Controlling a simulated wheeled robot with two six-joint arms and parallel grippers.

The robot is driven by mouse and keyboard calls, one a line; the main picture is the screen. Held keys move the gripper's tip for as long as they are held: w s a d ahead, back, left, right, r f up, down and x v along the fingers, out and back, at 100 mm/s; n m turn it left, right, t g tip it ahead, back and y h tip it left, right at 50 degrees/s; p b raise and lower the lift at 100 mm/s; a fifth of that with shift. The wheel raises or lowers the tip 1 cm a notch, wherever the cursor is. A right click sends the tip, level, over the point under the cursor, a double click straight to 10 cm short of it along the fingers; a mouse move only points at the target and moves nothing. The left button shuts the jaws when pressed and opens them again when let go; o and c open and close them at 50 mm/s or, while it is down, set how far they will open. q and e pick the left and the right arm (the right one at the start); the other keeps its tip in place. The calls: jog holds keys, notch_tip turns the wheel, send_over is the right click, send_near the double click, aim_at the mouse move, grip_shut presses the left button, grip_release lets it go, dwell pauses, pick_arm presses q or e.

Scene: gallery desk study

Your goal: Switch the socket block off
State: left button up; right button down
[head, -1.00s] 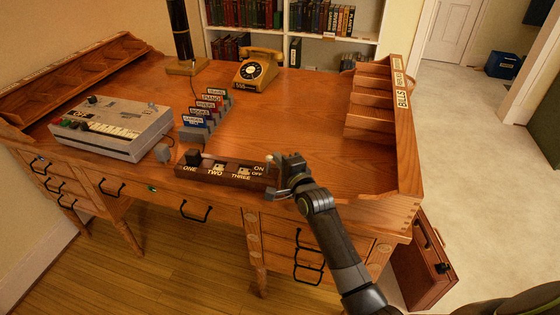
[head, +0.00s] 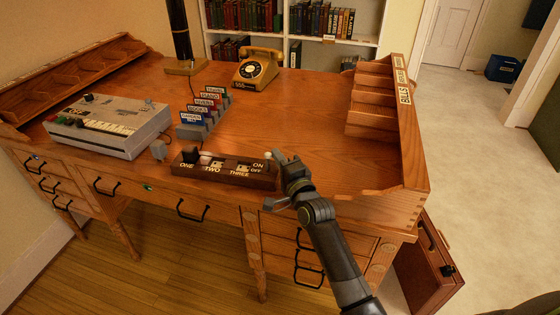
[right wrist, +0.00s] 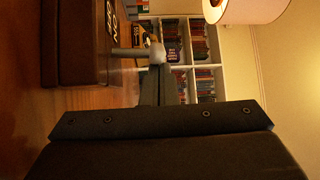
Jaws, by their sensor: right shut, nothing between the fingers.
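The dark brown socket block (head: 225,172) lies along the desk's front edge, with labels ONE, TWO, THREE and ON/OFF. A black plug (head: 191,155) sits at position ONE. A lever with a pale knob (head: 268,155) stands at the block's right end, beside the ON label. In the right wrist view the block (right wrist: 75,50) is at upper left and the pale knob (right wrist: 157,53) is on its lever. My right gripper (head: 278,154) is shut and empty, its tips right beside the knob; I cannot tell whether they touch. My left gripper is not in view.
A grey keyed machine (head: 110,130), a rack of labelled cards (head: 203,115), a yellow telephone (head: 256,68) and a dark lamp post (head: 180,30) stand on the desk (head: 300,110). A BILLS pigeonhole unit (head: 385,110) stands at right. The desk's middle is clear.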

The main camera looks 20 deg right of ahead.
jog(key=shift+s+a+f+t, duration=0.1)
jog(key=shift+t, duration=0.2)
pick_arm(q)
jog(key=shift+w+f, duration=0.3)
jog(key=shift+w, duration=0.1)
pick_arm(e)
jog(key=shift+s+a, duration=0.1)
jog(key=shift+s, duration=0.1)
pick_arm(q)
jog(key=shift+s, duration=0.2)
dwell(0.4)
